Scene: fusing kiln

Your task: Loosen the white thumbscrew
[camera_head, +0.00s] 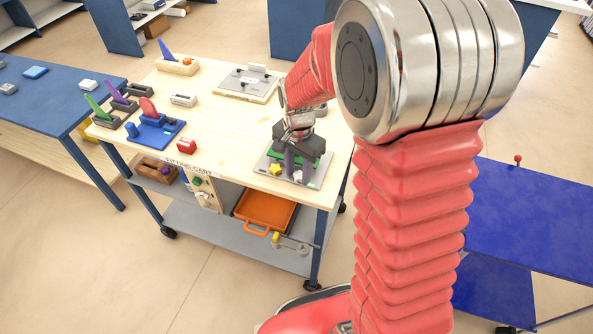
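My gripper (297,160) points down over a grey plate (264,168) with a green part on it, near the front right corner of the cart top. A small white knob (298,175), which looks like the white thumbscrew, shows right at the gripper's fingers. A yellow knob (276,169) stands to its left on the same plate. The gripper body and arm hide the back of the plate. Whether the fingers touch or grip the white knob is too small to tell.
An orange tray (265,211) sits on the shelf below. A blue table (530,215) stands right.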

